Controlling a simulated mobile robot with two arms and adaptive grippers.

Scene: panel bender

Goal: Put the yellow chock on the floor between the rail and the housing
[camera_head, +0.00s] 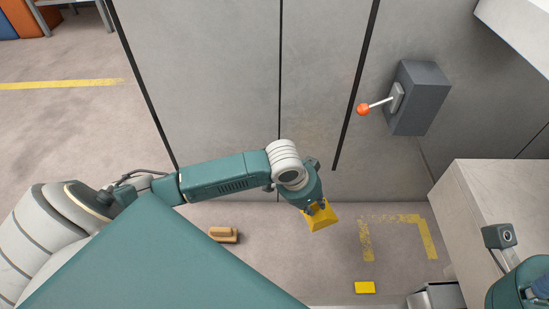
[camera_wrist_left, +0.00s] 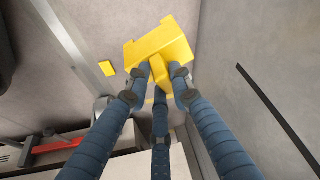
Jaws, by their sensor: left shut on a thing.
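My left gripper (camera_head: 316,208) is shut on the yellow chock (camera_head: 322,217), held in the air beside the grey panelled housing (camera_head: 225,80). In the left wrist view the blue fingers of the left gripper (camera_wrist_left: 161,72) close around the narrow part of the chock (camera_wrist_left: 163,42), its wide part beyond the fingertips. A pale strip that looks like the rail (camera_wrist_left: 72,48) crosses the floor at the left there. The floor (camera_head: 280,230) shows below the chock in the head view. My right gripper is not visible.
A flat yellow block (camera_head: 365,288) lies on the floor, near a worn yellow corner marking (camera_head: 425,232). A wooden brush-like object (camera_head: 223,235) lies farther left. A grey box (camera_head: 418,97) with an orange-knobbed lever is on the housing. A pale cabinet (camera_head: 492,210) stands right.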

